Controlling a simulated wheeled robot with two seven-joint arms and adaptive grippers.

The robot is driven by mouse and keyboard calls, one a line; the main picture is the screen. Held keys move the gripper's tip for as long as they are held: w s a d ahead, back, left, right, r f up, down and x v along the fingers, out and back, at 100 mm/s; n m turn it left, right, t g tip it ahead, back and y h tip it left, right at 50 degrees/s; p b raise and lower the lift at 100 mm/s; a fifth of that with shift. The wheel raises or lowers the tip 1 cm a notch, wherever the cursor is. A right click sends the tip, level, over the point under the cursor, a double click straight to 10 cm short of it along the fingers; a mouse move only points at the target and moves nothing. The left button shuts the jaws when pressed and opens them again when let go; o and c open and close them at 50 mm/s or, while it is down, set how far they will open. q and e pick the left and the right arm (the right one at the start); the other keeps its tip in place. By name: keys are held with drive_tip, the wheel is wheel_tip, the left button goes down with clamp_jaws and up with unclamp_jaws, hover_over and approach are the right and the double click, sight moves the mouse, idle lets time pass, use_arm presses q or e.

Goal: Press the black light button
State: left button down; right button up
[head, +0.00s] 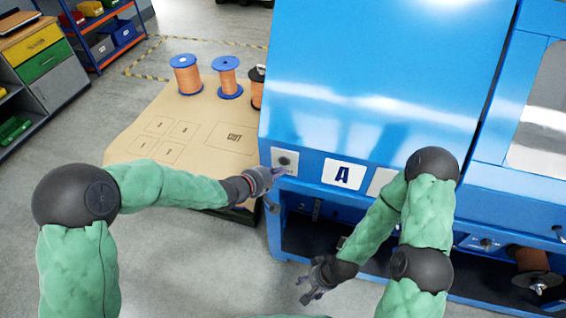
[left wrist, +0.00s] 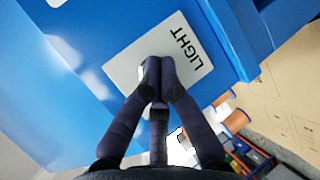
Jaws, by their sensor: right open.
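The light button (head: 285,160) is a dark round knob on a small white plate (head: 293,153) at the left end of the blue machine's front. My left gripper (head: 279,172) is at this plate, its fingertips just below the button. In the left wrist view its fingers (left wrist: 157,72) are together, with nothing between them, in front of the white plate marked LIGHT (left wrist: 180,46). The fingertips hide the button there, and I cannot tell whether they touch it. My right gripper (head: 310,290) is open and empty, low in front of the machine.
A shelf with coloured bins (head: 120,32) stands at the back left.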

use_arm(q)
drive_tip(key=shift+s+a+p, duration=0.15)
drive_tip(key=shift+s+a, duration=0.1)
drive_tip(key=shift+s, duration=0.5)
drive_tip(key=shift+s+a+p, duration=0.1)
drive_tip(key=shift+s+a, duration=0.15)
drive_tip(key=shift+s, duration=0.5)
drive_tip(key=shift+s+a+p, duration=0.15)
drive_tip(key=shift+s+a, duration=0.1)
drive_tip(key=shift+s, duration=0.5)
